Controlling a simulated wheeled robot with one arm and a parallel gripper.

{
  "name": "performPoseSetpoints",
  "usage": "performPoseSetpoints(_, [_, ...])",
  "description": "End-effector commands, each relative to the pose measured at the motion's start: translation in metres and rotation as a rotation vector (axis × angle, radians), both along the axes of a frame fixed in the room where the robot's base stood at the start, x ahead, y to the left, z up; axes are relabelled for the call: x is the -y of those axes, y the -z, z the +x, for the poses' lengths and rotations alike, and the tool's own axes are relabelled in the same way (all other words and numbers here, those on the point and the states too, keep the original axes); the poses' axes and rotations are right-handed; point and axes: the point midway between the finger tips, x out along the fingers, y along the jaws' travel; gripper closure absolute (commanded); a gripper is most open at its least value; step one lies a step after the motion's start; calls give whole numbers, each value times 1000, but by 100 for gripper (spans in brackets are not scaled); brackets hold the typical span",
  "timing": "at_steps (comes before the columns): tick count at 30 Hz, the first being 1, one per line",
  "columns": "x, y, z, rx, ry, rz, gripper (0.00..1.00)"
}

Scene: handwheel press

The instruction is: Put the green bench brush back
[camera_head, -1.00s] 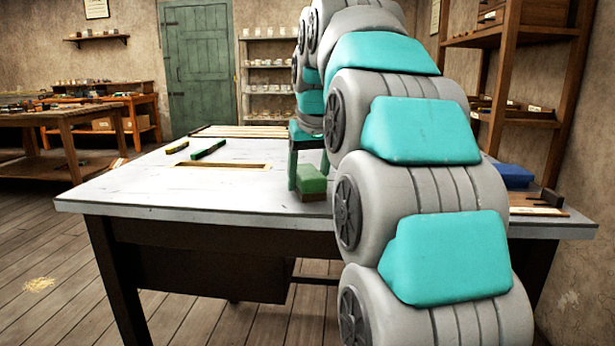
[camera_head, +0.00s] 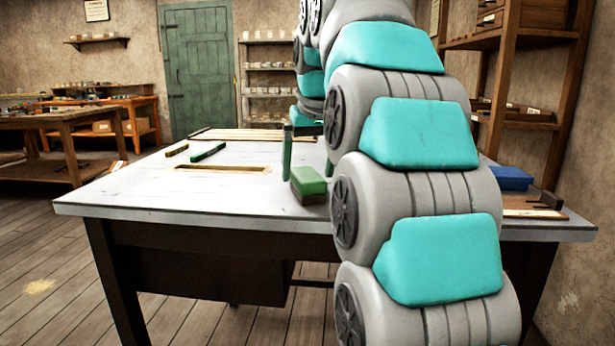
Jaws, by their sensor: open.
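The green bench brush (camera_head: 308,182) stands on the light tabletop (camera_head: 180,195), right of the middle, with its green top up and its brown lower part down. My gripper (camera_head: 308,172) is open at the brush. One dark green finger shows upright at the brush's left, and a bit of the other shows to its right. The brush partly covers the space between them. I cannot tell whether either finger touches it. My arm hides the table behind and right of the brush.
A yellow-and-black piece (camera_head: 177,149) and a green-and-black piece (camera_head: 208,151) lie at the back left. A wood-edged slot (camera_head: 222,168) lies before them. A blue block (camera_head: 512,178) and a wooden strip (camera_head: 535,213) are at the right. The left front tabletop is clear.

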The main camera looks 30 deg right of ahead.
Motion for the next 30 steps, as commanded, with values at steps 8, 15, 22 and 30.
performPoseSetpoints(8, [-1, -35, -12, 4, 4, -2, 8])
performPoseSetpoints(15, [-3, -42, -17, 4, 0, -2, 8])
performPoseSetpoints(22, [-3, -41, -17, 4, 0, -2, 8])
performPoseSetpoints(30, [-3, -41, -17, 4, 0, -1, 8])
